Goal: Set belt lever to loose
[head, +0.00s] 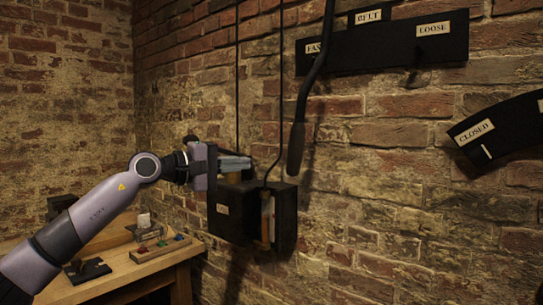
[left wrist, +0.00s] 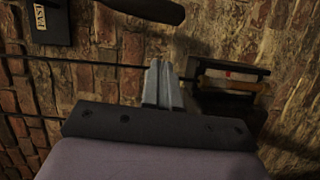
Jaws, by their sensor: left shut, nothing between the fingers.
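The belt plate (head: 390,45) is a black board on the brick wall with FAST, BELT and LOOSE labels. The dark belt lever (head: 313,75) hangs down across its left end, at the FAST label, and ends in a thick grip (head: 296,148). In the left wrist view the lever grip (left wrist: 150,9) shows at the top edge and the FAST end of the plate (left wrist: 50,22) at top left. My left gripper (head: 249,163) is shut and empty, left of the lever grip and apart from it; its fingers (left wrist: 162,82) show together in the left wrist view. My right gripper is not in view.
A black wall box (head: 228,212) with a label and thin rods or cables rising from it sits just below my left gripper. A wooden table (head: 150,275) with small items stands at lower left. A curved CLOSED plate (head: 500,130) is at right. The wall below LOOSE is clear.

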